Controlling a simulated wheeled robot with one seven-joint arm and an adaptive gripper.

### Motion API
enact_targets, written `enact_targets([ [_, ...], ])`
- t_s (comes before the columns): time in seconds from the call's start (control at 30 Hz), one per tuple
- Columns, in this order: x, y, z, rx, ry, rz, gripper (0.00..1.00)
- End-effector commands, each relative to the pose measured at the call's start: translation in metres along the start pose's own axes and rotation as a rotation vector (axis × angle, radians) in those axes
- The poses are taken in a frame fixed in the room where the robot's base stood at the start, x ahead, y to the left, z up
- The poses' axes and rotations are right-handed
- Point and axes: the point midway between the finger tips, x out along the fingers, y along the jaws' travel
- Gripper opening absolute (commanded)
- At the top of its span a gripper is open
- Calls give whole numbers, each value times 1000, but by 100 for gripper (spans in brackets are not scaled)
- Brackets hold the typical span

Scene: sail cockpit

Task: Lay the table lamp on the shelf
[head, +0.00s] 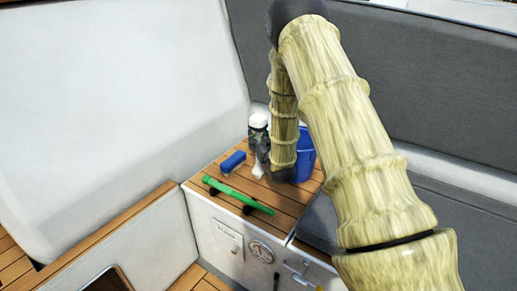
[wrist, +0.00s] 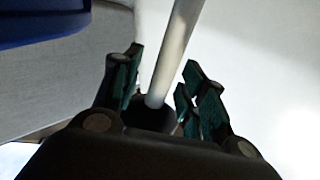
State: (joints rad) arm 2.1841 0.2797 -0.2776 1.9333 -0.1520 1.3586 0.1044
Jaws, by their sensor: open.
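A white-topped upright object (head: 258,120) stands at the back of the slatted wooden top; I take it to be the table lamp, though its dark middle is hard to tell from my gripper. In the wrist view a slim pale stem (wrist: 177,35) runs down between my fingers to a dark round part (wrist: 148,117). My gripper (wrist: 163,62) is open, with a finger on either side of the stem; touching or apart, I cannot tell. In the head view my gripper is small, dark and partly hidden by my arm. I cannot single out a separate shelf.
On the wooden top (head: 283,222) lie a green bar (head: 238,195) near the front edge and a blue block-like item (head: 233,161). A blue bucket (head: 306,160) stands behind my arm, close on the right. Grey cushions and a white wall enclose the place.

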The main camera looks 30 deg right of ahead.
Motion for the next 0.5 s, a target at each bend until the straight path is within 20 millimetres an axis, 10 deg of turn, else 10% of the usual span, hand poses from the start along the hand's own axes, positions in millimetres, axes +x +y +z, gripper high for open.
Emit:
enact_targets([
  [0.27, 2, 0, 0, 0, 0, 0, 40],
  [0.5, 2, 0, 0, 0, 0, 0, 0],
])
